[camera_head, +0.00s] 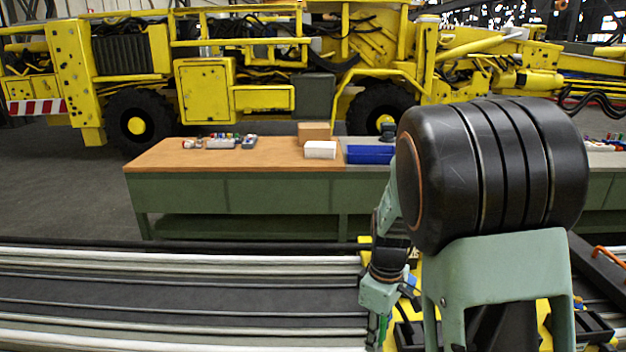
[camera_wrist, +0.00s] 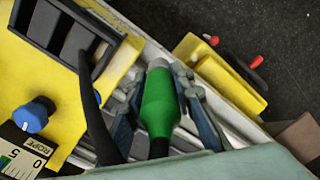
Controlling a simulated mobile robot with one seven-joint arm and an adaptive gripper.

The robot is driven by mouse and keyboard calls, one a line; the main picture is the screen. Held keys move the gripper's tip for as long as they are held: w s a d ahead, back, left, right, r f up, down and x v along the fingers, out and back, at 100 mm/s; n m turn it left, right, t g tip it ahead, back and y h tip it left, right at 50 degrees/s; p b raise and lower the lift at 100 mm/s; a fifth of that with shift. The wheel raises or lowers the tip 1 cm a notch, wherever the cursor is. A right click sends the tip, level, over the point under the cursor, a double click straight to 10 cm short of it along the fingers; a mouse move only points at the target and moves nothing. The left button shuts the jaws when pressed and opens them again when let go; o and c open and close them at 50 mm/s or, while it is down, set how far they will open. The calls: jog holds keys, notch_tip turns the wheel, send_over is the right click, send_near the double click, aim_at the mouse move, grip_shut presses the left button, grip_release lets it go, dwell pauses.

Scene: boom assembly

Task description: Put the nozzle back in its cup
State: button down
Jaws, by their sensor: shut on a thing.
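The nozzle (camera_wrist: 160,101) appears as a green tapered body with a grey tip, in the middle of the wrist view. My gripper (camera_wrist: 162,86) is shut on it, with one finger on each side. The nozzle's lower end runs into a dark part near my wrist. In the head view, my gripper (camera_head: 377,333) hangs low, left of my large black arm joint, with a bit of green at it. I cannot make out the nozzle's cup in either view.
In the wrist view, a black slotted holder (camera_wrist: 62,32) sits on a yellow plate at upper left, near a blue knob (camera_wrist: 34,115) and a rope label (camera_wrist: 22,152). Another yellow block (camera_wrist: 222,75) lies at right. A workbench (camera_head: 230,160) stands beyond the rails.

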jog(key=m, duration=0.3)
jog(key=f+m, duration=0.1)
jog(key=m, duration=0.1)
jog(key=shift+s+a+f, duration=0.1)
jog(key=shift+s, duration=0.3)
jog(key=m, duration=0.2)
jog(key=f+m, duration=0.1)
jog(key=m, duration=0.2)
jog(key=shift+s+f+m, duration=0.15)
jog(key=shift+s+m, duration=0.05)
jog(key=shift+m, duration=0.1)
